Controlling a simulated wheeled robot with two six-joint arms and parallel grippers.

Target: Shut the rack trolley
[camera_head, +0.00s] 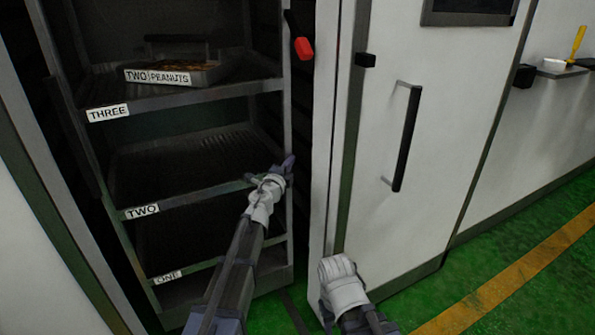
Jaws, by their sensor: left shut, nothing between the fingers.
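The rack trolley (207,92) stands at the left, a dark metal frame with shelves labelled THREE, TWO and ONE. Its front is uncovered and the shelves show. A tray labelled TWO PEANUTS (174,77) sits on the shelf labelled THREE. My left gripper (283,168) is shut and empty at the trolley's right front post, by the level of shelf TWO. I cannot tell whether it touches the post. My right arm shows at the bottom centre, in front of the white door edge; its fingers are hidden.
A white door (415,130) with a black vertical handle (407,138) stands right of the trolley. A red-ended latch (303,47) hangs at the trolley's upper right. A small shelf with a yellow-handled tool (577,44) is at far right. Green floor is clear at lower right.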

